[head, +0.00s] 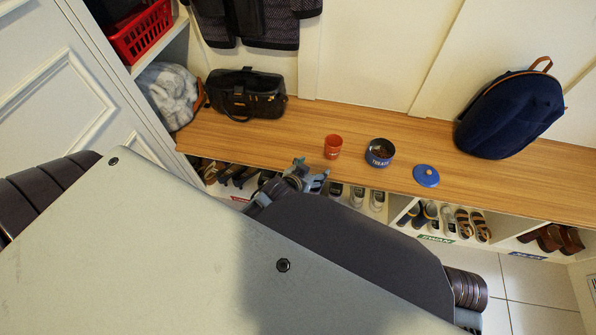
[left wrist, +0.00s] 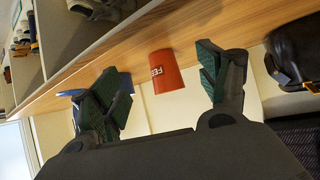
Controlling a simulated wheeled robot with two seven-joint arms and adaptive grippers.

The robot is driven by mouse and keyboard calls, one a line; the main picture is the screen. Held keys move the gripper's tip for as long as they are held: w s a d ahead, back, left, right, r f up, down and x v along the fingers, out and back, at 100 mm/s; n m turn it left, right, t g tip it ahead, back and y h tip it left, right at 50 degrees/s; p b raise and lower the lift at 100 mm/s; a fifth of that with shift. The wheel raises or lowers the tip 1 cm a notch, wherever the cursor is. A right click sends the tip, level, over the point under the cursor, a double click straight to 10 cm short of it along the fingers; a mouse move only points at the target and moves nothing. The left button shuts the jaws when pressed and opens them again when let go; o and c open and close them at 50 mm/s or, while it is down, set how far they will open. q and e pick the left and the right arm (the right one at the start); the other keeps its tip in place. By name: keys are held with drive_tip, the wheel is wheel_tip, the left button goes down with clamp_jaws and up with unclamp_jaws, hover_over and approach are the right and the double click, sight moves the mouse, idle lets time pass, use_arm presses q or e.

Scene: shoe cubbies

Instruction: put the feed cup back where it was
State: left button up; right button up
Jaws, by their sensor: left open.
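The orange-red feed cup (head: 333,147) stands upright on the wooden bench top, left of a blue tin (head: 380,152). Its lettering shows in the left wrist view (left wrist: 166,72). My left gripper (head: 310,176) is at the bench's front edge, in front of and a little left of the cup. In the left wrist view its two fingers (left wrist: 162,68) are spread and empty, with the cup seen between them and apart from both. Part of the tin is hidden behind one finger there. My right gripper is not in view.
A blue lid with an orange knob (head: 426,175) lies right of the tin. A black bag (head: 246,94) stands at the bench's left, a navy backpack (head: 512,113) at its right. Shoes fill cubbies below. The bench (head: 285,130) is clear between bag and cup.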

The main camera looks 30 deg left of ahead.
use_arm(q)
drive_tip(key=s+d+r+m+g+h, duration=0.1)
drive_tip(key=s+d+g, duration=0.2)
drive_tip(key=s+g, duration=0.4)
drive_tip(key=s, duration=0.9)
drive_tip(key=shift+s+r+m, duration=0.15)
drive_tip(key=shift+r+m, duration=0.25)
